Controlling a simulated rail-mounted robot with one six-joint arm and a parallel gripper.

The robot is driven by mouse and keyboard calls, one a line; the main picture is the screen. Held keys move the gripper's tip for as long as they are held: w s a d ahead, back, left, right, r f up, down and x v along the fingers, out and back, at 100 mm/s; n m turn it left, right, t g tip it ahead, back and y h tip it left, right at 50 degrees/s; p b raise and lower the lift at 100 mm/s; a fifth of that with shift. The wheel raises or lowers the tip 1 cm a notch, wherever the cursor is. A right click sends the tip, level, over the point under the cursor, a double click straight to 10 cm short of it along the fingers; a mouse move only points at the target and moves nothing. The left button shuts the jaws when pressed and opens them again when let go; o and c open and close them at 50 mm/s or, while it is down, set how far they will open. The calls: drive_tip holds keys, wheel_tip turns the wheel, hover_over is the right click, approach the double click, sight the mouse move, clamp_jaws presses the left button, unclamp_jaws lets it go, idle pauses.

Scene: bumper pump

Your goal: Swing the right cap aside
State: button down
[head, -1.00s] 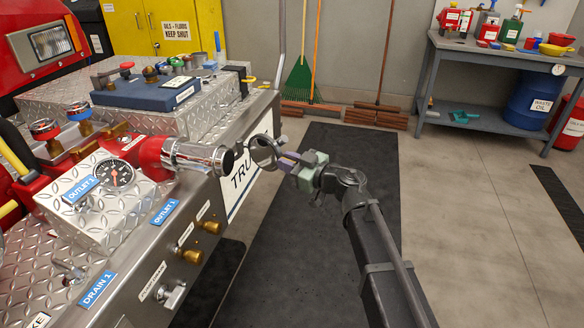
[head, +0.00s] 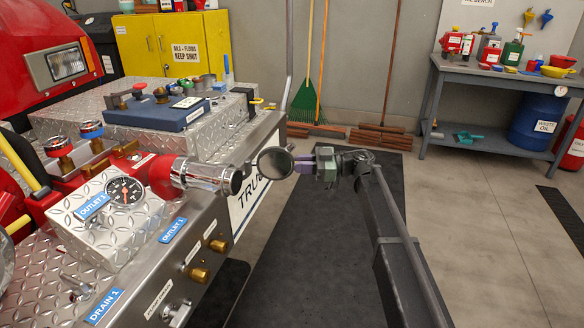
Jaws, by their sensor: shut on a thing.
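The right cap (head: 274,163) is a round dark disc with a bright metal rim, standing off to the right of the outlet's mouth. The outlet pipe (head: 200,174) is chrome with a red body behind it, and its dark end faces right towards the cap. A small dark piece seems to bridge the gap between pipe end and cap; I cannot tell how they join. My gripper (head: 306,163) comes from the right, with purple fingers shut on the cap's right edge. The exact contact is too small to see clearly.
The pressure gauge (head: 125,191) sits on the tread-plate box left of the outlet. Brass knobs (head: 200,274) stick out of the panel below. A dark floor mat (head: 310,260) lies under my arm. The workbench (head: 490,78) stands far right; the floor between is clear.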

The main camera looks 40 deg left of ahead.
drive_tip(key=shift+a, duration=0.1)
drive_tip(key=c, duration=1.1)
unclamp_jaws()
drive_tip(key=shift+s, duration=0.1)
drive_tip(key=v, duration=1.1)
drive_tip(key=shift+a, duration=0.1)
